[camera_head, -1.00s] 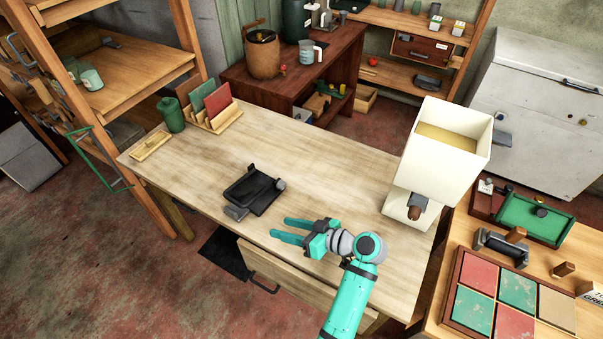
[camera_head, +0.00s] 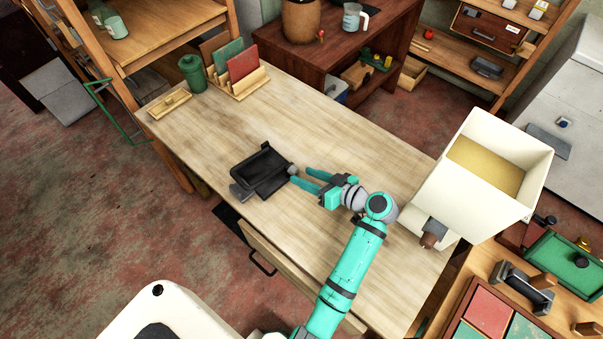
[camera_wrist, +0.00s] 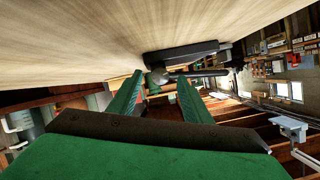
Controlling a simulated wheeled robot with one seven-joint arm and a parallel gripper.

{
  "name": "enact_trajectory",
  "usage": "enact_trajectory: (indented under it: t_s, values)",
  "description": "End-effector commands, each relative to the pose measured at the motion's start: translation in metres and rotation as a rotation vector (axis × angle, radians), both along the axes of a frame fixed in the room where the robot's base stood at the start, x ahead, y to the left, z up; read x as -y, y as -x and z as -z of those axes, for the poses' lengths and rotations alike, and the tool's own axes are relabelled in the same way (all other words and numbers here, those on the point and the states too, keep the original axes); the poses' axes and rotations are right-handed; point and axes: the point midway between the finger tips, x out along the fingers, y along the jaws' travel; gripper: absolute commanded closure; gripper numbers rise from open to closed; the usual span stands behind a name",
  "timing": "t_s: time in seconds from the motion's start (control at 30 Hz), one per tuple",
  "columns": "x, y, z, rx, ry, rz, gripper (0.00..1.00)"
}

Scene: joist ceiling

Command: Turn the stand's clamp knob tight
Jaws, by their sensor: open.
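The black stand (camera_head: 262,168) lies low on the wooden table, with a small grey knob (camera_head: 292,169) at its right side and a grey block-like part (camera_head: 239,193) at its front left. My gripper (camera_head: 301,176) is open, its two teal fingers pointing left at the stand's right side, close to the knob. In the wrist view the stand (camera_wrist: 182,54) is ahead, and a dark rounded knob (camera_wrist: 158,76) shows between the tips of my open gripper (camera_wrist: 159,78). I cannot tell whether the fingers touch it.
The table (camera_head: 340,150) is clear behind the stand. A cream hopper machine (camera_head: 480,180) stands at the table's right end. A green canister (camera_head: 192,73), a file rack (camera_head: 240,82) and a small wooden tray (camera_head: 170,103) are at the far left. A drawer (camera_head: 290,270) is under the front edge.

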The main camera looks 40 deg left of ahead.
Motion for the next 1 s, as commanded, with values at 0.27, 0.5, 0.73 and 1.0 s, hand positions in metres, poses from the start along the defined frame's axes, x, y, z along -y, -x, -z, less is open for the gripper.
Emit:
enact_trajectory:
  t_s: [0.27, 0.5, 0.73, 1.0]
  values:
    - [-0.022, -0.001, 0.008, 0.001, 0.000, -0.001, 0.55]
    - [-0.029, 0.002, 0.009, 0.001, 0.000, -0.009, 0.55]
    - [-0.027, 0.001, 0.009, 0.001, -0.001, -0.006, 0.96]
    - [-0.024, -0.002, 0.009, -0.102, -0.020, 0.000, 0.96]
